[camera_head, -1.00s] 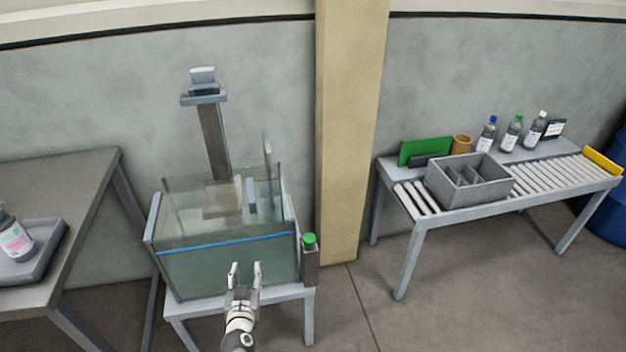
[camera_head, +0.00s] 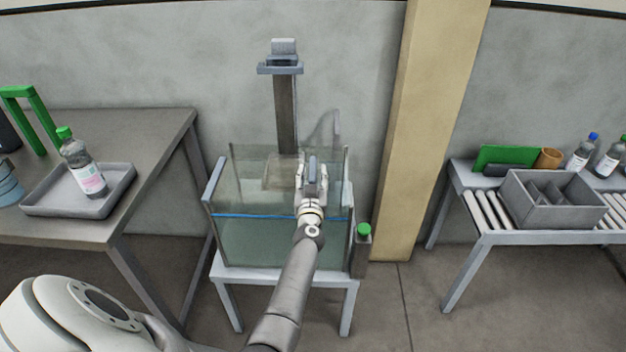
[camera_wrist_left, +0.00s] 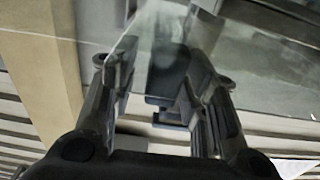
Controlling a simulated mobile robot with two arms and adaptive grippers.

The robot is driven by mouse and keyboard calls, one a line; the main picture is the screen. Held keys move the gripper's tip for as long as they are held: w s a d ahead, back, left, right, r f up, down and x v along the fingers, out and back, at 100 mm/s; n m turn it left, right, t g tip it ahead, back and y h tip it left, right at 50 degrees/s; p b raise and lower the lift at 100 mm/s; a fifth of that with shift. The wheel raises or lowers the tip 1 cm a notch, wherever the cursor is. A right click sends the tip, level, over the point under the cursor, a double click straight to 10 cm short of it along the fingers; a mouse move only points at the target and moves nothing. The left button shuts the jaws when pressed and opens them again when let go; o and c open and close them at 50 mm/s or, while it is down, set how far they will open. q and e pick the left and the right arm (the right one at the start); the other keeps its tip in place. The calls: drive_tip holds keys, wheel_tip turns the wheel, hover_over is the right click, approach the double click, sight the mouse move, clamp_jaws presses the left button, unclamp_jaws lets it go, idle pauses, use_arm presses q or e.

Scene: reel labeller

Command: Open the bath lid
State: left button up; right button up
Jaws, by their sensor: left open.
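The bath (camera_head: 245,245) is a clear glass tank with a blue line around it, standing on a small grey table. A grey-blue handle (camera_head: 313,168) shows above the tank; it also shows dark in the left wrist view (camera_wrist_left: 168,75). A clear pane (camera_wrist_left: 245,60) by the handle looks like the lid; its outline is hard to make out. My left gripper (camera_head: 312,183) is open, with its fingers on either side of the handle; it also shows in the left wrist view (camera_wrist_left: 165,95). I cannot tell whether the fingers touch it. My right gripper is out of view.
A grey post with a bracket (camera_head: 284,105) rises behind the bath. A green-capped container (camera_head: 363,235) stands at its right side. A table with a tray (camera_head: 110,205) and bottle (camera_head: 82,165) is at left. A roller table with a grey divided box (camera_head: 535,210) is at right.

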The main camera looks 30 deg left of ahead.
use_arm(q)
drive_tip(key=shift+w+a, duration=0.35)
drive_tip(key=shift+w, duration=0.3)
drive_tip(key=shift+c, duration=0.5)
clamp_jaws()
